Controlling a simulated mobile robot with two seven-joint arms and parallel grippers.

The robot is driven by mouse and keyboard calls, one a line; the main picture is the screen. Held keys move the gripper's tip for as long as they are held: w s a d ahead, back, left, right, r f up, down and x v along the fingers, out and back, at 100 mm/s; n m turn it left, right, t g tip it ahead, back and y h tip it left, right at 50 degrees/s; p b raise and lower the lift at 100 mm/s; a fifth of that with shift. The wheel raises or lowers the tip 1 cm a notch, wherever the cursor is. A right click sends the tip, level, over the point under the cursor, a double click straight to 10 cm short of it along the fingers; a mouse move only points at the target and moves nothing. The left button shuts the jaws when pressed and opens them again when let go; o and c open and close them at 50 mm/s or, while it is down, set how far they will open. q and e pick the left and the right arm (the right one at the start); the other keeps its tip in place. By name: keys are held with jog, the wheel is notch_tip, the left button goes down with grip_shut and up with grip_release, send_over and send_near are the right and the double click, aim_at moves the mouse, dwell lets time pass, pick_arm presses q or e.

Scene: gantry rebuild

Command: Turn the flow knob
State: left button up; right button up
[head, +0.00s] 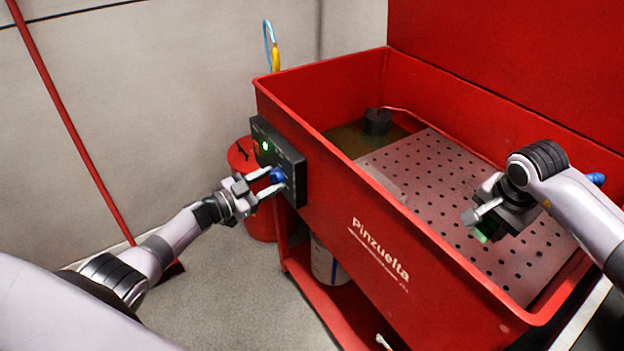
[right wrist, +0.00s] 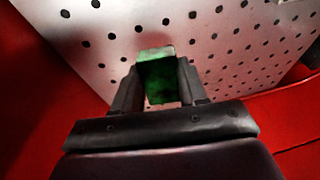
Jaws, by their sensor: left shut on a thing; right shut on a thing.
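The flow knob (head: 277,175) is a small blue knob on a black control panel (head: 291,180) on the outer left wall of the red washer tub. A green light (head: 265,146) glows on the panel above it. My left gripper (head: 271,181) has its fingers on either side of the knob and is shut on it. My right gripper (head: 483,230) is above the perforated plate inside the tub. In the right wrist view it is shut on a green block-like thing (right wrist: 160,77), partly hidden between the fingers.
The red tub (head: 345,205) has a perforated grey plate (head: 430,180) inside and a dark round thing (head: 377,121) in its back corner. A red bin (head: 240,152) stands behind the panel. A white container (head: 326,264) sits on the lower shelf. A red pole (head: 75,130) leans at left.

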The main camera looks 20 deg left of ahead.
pick_arm(q)
jog(key=shift+w+a+m+h, duration=0.1)
jog(key=shift+m+h, duration=0.2)
jog(key=shift+m, duration=2.25)
jog(key=shift+a+m+h, duration=0.1)
jog(key=shift+m+h, duration=0.2)
jog(key=shift+m, duration=2.25)
jog(key=o, duration=1.1)
jog(key=shift+c, duration=0.2)
jog(key=r+v, duration=0.1)
jog(key=v, duration=1.1)
jog(key=shift+f, duration=0.4)
